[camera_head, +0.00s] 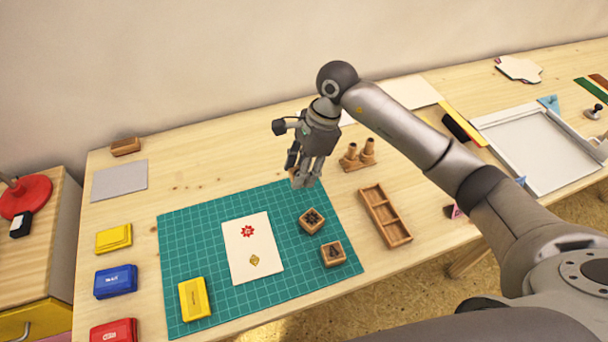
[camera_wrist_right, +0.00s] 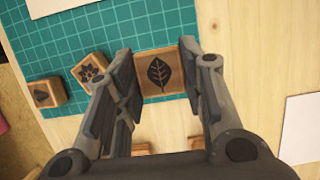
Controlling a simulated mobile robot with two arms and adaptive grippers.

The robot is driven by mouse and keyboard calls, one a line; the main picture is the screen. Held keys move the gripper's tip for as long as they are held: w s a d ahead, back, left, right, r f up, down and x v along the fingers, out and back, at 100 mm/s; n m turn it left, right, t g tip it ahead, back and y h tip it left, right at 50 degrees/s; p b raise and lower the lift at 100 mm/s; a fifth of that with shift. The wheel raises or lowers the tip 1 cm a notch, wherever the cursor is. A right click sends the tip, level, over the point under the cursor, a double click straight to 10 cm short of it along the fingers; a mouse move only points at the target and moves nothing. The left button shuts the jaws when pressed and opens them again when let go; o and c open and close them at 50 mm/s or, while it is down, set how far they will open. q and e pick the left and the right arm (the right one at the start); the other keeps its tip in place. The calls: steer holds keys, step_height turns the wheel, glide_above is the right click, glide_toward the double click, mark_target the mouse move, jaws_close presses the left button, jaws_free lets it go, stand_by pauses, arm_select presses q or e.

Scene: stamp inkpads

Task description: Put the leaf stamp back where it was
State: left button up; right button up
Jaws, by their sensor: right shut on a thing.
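The leaf stamp (camera_wrist_right: 158,72), a wooden block with a dark leaf on its face, sits between the fingers of my right gripper (camera_wrist_right: 165,62) in the right wrist view. The gripper is shut on it. In the head view my right gripper (camera_head: 304,182) points down over the far right part of the green mat; the stamp is mostly hidden there. A flower stamp (camera_head: 312,220) and a stamp with a triangular mark (camera_head: 333,253) lie face up on the mat. A wooden tray with compartments (camera_head: 405,238) stands right of the mat and looks empty. My left gripper is not in view.
A card (camera_head: 238,262) with red and gold prints and a yellow inkpad (camera_head: 194,299) lie on the green mat (camera_head: 180,250). Yellow, blue (camera_head: 115,281) and red inkpads line the left. A wooden holder with two upright pegs (camera_head: 358,158) stands right of my right gripper.

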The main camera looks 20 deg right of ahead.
mark_target(304, 188)
steer(key=shift+w+d+f, duration=0.3)
steer(key=shift+d+f, duration=0.05)
steer(key=shift+f, duration=0.15)
step_height(304, 188, down, 3)
steer(key=shift+w+d+f+p, duration=0.1)
steer(key=shift+p, duration=0.4)
steer(key=shift+f, duration=0.15)
steer(key=shift+f, duration=0.1)
steer(key=shift+f+b, duration=0.15)
steer(key=shift+b, duration=0.2)
steer(key=o, duration=0.9)
steer(key=shift+c, duration=0.2)
steer(key=shift+r, duration=0.2)
